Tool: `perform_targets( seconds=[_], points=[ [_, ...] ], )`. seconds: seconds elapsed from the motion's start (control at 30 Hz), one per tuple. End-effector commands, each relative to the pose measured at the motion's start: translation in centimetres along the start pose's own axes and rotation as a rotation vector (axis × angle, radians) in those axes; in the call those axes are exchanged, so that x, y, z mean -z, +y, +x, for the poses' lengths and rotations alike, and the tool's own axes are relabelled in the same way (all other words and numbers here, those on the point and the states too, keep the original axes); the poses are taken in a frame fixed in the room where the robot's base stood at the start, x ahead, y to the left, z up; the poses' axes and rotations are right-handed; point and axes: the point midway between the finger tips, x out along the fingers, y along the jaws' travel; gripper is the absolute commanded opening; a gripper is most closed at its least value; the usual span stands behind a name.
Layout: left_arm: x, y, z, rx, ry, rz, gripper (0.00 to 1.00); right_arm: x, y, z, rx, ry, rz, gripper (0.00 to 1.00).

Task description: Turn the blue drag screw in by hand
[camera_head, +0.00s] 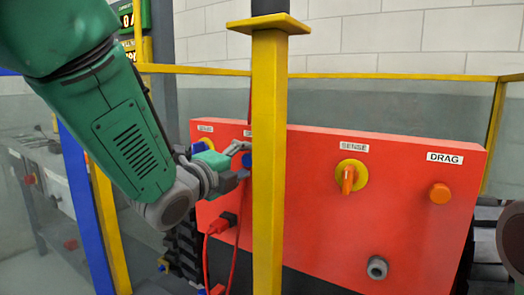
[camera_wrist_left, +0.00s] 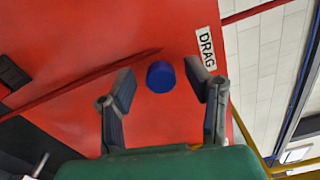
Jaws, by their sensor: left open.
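The blue drag screw (camera_wrist_left: 160,76) is a round blue knob on the red panel (camera_wrist_left: 75,85), beside a DRAG label (camera_wrist_left: 206,48) in the left wrist view. My left gripper (camera_wrist_left: 162,84) is open, with its fingers apart on either side of the screw; whether either finger touches it I cannot tell. In the head view the left gripper (camera_head: 238,160) is at the red panel (camera_head: 320,215), just left of a yellow post. My right gripper is not in view.
The yellow post (camera_head: 268,190) stands close right of the left gripper. Right of it are an orange SENSE knob (camera_head: 348,180), an orange DRAG knob (camera_head: 440,193) and a grey socket (camera_head: 377,267). A red cable (camera_head: 235,255) hangs below the gripper. A yellow rail (camera_head: 390,76) runs behind.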

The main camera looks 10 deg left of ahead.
Motion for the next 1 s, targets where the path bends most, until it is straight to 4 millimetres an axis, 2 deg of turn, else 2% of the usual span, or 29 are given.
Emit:
perform_targets(
  seconds=[0.17,0.3,0.4,0.57,0.7,0.8,0.9,1.0],
  points=[
    [-0.1,-0.1,0.0,-0.002,-0.002,-0.231,0.45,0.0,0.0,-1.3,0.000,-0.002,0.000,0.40],
    [-0.3,-0.3,-0.1,-0.001,-0.005,-0.651,0.45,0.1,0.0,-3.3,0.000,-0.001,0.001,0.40],
    [-0.3,-0.1,-0.1,0.000,-0.004,-0.854,0.45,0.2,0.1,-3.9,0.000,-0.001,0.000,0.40],
    [-0.3,0.1,-0.1,0.001,-0.005,-1.044,0.45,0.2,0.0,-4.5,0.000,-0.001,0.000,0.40],
    [-0.4,-0.1,-0.1,0.003,-0.008,-1.466,0.45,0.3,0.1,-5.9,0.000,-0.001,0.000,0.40],
    [-0.3,0.0,-0.1,0.003,-0.005,-1.688,0.45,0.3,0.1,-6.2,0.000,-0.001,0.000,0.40],
    [-0.1,0.1,-0.1,0.002,-0.003,-1.766,0.45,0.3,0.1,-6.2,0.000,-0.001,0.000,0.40],
    [-0.1,0.2,-0.1,0.002,-0.003,-1.764,0.45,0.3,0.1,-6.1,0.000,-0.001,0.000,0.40]
  ],
)
